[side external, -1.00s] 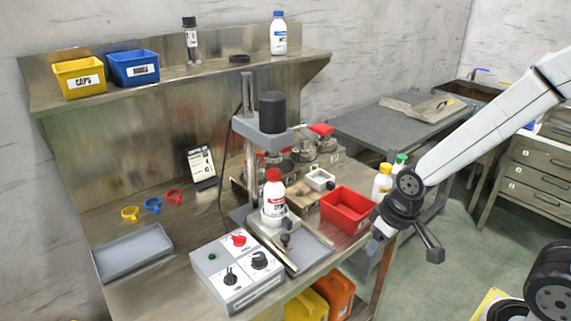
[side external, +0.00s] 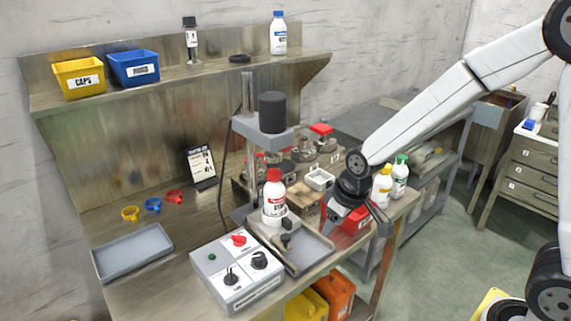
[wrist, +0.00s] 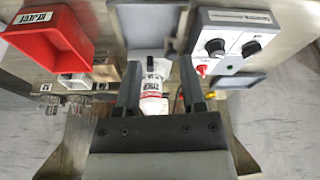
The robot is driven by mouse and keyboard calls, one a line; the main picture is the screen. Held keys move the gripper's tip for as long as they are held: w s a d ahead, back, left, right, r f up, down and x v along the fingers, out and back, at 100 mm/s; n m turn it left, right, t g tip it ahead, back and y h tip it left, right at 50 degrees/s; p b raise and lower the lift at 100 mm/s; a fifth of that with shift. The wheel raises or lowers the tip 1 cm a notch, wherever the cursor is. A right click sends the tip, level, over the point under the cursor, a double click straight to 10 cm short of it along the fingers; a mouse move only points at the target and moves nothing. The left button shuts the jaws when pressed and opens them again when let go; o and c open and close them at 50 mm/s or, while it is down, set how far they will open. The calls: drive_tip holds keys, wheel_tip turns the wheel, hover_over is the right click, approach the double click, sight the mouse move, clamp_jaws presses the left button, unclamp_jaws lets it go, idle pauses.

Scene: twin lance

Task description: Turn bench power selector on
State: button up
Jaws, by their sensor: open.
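The bench control box (side external: 236,275) sits at the bench's front, a grey box with white panels, two black knobs (side external: 231,277) (side external: 259,260), a red knob (side external: 239,240) and a green button (side external: 212,257). I cannot read which knob is the power selector. In the wrist view the box (wrist: 236,38) is at the upper right, beyond the fingers. My gripper (side external: 335,215) is right of the box, in front of the red bin, apart from the box. In the wrist view my gripper (wrist: 160,90) is open, and the white bottle with a red cap (wrist: 152,85) shows between its fingers.
The press stand (side external: 270,130) with the bottle (side external: 273,195) on it stands beside the box. The red reject bin (wrist: 48,35) is partly behind my gripper. A grey tray (side external: 132,252) lies left. White bottles (side external: 381,185) stand at the right bench edge.

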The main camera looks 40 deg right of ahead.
sight(239, 236)
drive_tip(key=w+a+f+n, duration=0.1)
drive_tip(key=w+a+n, duration=0.1)
drive_tip(key=w+a, duration=0.3)
drive_tip(key=w+a+f+n+y, duration=0.1)
drive_tip(key=w+a, duration=0.4)
drive_tip(key=w, duration=0.6)
drive_tip(key=shift+w+a+f+n+t+y, duration=0.3)
drive_tip(key=shift+f+n, duration=0.1)
drive_tip(key=shift+n, duration=0.2)
drive_tip(key=shift+f, duration=0.15)
drive_tip(key=shift+x, duration=3.7)
clamp_jaws()
